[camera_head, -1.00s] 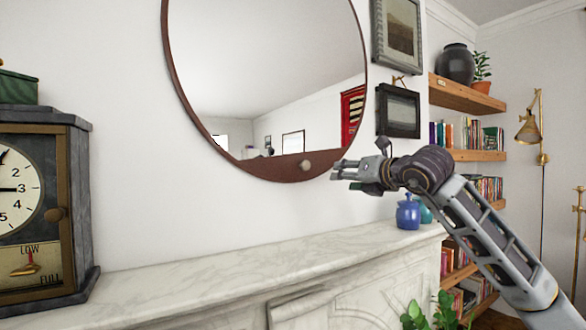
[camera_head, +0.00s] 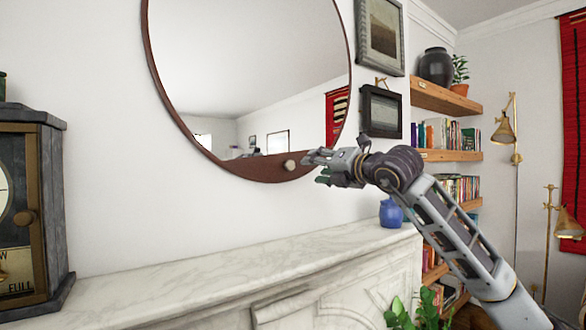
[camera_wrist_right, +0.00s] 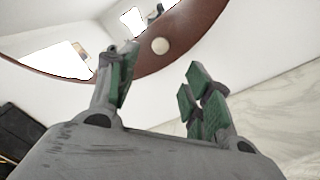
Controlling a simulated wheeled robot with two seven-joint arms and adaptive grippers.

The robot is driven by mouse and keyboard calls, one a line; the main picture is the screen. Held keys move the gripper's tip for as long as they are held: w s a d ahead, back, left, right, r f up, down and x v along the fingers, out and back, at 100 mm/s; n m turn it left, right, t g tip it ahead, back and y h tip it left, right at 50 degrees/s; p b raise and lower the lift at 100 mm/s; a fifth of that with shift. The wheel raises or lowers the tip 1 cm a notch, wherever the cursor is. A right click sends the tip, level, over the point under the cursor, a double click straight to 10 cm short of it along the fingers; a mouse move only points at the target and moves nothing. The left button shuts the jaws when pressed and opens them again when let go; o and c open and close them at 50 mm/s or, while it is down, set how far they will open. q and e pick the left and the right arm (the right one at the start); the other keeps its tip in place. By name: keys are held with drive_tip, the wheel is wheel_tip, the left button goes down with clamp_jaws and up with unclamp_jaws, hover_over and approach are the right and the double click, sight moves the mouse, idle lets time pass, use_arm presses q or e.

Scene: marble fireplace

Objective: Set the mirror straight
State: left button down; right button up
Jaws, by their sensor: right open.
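The round mirror (camera_head: 250,70) hangs on the white wall in a dark reddish-brown frame. The frame has a wide solid part at its lower edge with a pale round knob (camera_head: 290,165) on it. This wide part sits to the right of the bottom, so the mirror looks turned. My right gripper (camera_head: 312,166) is open just right of the knob. In the right wrist view the knob (camera_wrist_right: 160,46) shows beyond and between the open fingers (camera_wrist_right: 158,88), and nothing is between them. My left gripper is out of view.
A marble mantel (camera_head: 230,275) runs below the mirror. A dark clock (camera_head: 35,210) stands on it at left, a blue jar (camera_head: 391,213) at right. Framed pictures (camera_head: 381,112) hang close right of the mirror. Shelves (camera_head: 445,155) and a brass lamp (camera_head: 506,130) are farther right.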

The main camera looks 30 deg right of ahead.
drive_tip(key=p, duration=0.2)
approach(291, 166)
drive_tip(key=shift+w, duration=1.05)
drive_tip(key=w+p, duration=0.1)
drive_tip(key=w, duration=0.2)
drive_tip(key=w+a+p, duration=0.1)
drive_tip(key=w, duration=0.2)
drive_tip(key=shift+a+r, duration=0.1)
drive_tip(key=shift+r, duration=0.05)
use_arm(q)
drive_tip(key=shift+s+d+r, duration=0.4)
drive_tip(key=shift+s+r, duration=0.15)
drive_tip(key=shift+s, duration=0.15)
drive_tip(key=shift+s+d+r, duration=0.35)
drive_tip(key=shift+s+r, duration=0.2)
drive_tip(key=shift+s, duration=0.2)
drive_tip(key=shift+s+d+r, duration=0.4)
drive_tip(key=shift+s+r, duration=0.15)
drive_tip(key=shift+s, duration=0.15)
use_arm(e)
drive_tip(key=shift+w+a, duration=0.15)
drive_tip(key=shift+w, duration=0.85)
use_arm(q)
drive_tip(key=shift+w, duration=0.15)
